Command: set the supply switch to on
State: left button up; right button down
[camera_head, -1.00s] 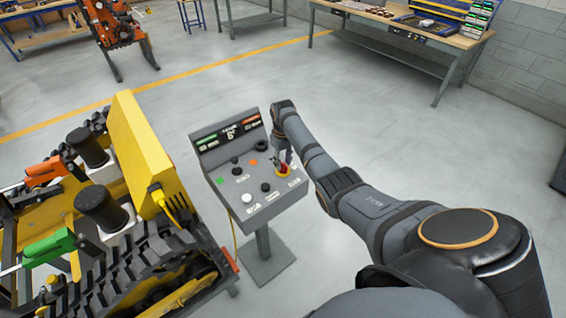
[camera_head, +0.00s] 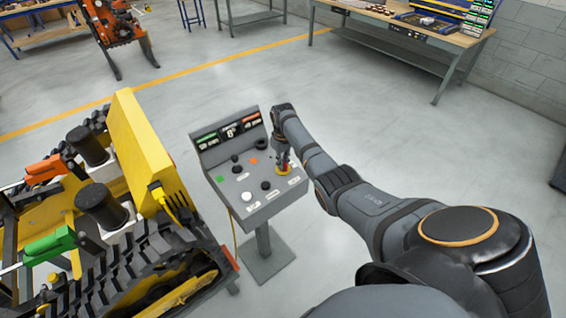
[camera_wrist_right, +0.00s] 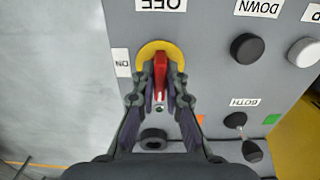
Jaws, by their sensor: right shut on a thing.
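The supply switch, a red handle on a yellow disc (camera_head: 283,181), sits at the right side of the grey control panel (camera_head: 262,212). In the right wrist view the red handle (camera_wrist_right: 161,72) stands in line with the OFF label (camera_wrist_right: 161,5), and the ON label (camera_wrist_right: 123,62) is left of the disc. My right gripper (camera_head: 283,166) is shut on the red handle, one finger on each side of it, as the right wrist view also shows (camera_wrist_right: 161,88). The fingers hide part of the disc. My left gripper is not in view.
Black knobs (camera_wrist_right: 246,47), a white button (camera_head: 246,197) and a small lever (camera_wrist_right: 236,120) stand near the switch. A yellow tracked carrier (camera_head: 140,140) is close left of the panel. Open floor lies behind; a workbench (camera_head: 405,35) stands at the back right.

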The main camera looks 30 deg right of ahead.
jog(key=shift+r, duration=0.1)
jog(key=m+p, duration=0.2)
jog(key=m, duration=0.1)
jog(key=shift+r, duration=0.1)
jog(key=m+p, duration=0.2)
jog(key=m, duration=0.3)
jog(key=shift+m, duration=0.4)
jog(key=m+p, duration=0.1)
jog(key=m, duration=0.7)
jog(key=shift+w+m+p, duration=0.1)
jog(key=shift+m+p, duration=0.2)
jog(key=shift+m, duration=0.3)
jog(key=c, duration=1.4)
grip_release()
